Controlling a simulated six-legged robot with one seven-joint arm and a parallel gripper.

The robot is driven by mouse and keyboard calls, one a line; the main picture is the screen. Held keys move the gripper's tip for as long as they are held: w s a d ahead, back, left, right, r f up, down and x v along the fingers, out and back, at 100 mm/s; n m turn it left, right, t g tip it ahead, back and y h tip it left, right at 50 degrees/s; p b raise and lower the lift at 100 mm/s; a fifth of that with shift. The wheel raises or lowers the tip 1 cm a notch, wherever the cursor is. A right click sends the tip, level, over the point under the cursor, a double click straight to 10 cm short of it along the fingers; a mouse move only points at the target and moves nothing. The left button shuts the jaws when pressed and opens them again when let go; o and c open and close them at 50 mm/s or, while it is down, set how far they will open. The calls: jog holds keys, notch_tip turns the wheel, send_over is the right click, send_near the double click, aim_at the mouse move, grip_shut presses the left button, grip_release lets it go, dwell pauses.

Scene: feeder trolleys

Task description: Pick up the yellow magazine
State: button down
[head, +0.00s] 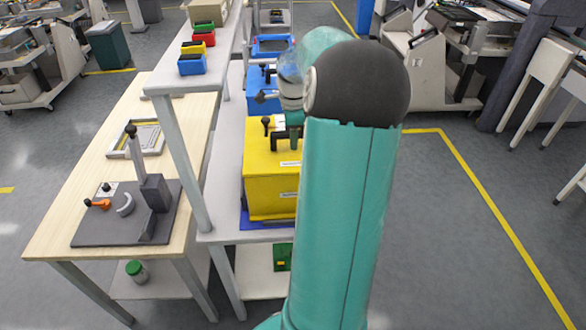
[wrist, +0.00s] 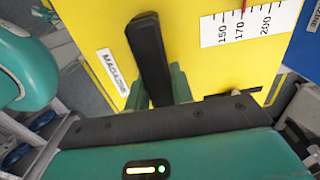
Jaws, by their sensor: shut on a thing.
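The yellow magazine (head: 268,185) is a box on the shelf of the white rack, to the left of my arm in the head view. My arm hides its right side. In the head view the gripper is mostly hidden behind my arm. I cannot tell whether the magazine is clear of the blue base (head: 250,221) under it.
A blue magazine (head: 262,95) stands right behind the yellow one. The rack's front post (head: 180,160) is close on the left, with a wooden bench (head: 90,160) beyond it. The upper shelf holds small coloured bins (head: 192,65).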

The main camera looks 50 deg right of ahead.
dwell(0.4)
jog(key=shift+w+r, duration=0.1)
jog(key=shift+r, duration=0.05)
jog(key=shift+r, duration=0.1)
notch_tip(320, 180, up, 10)
jog(key=shift+f, duration=0.1)
dwell(0.5)
notch_tip(320, 180, up, 7)
dwell(1.3)
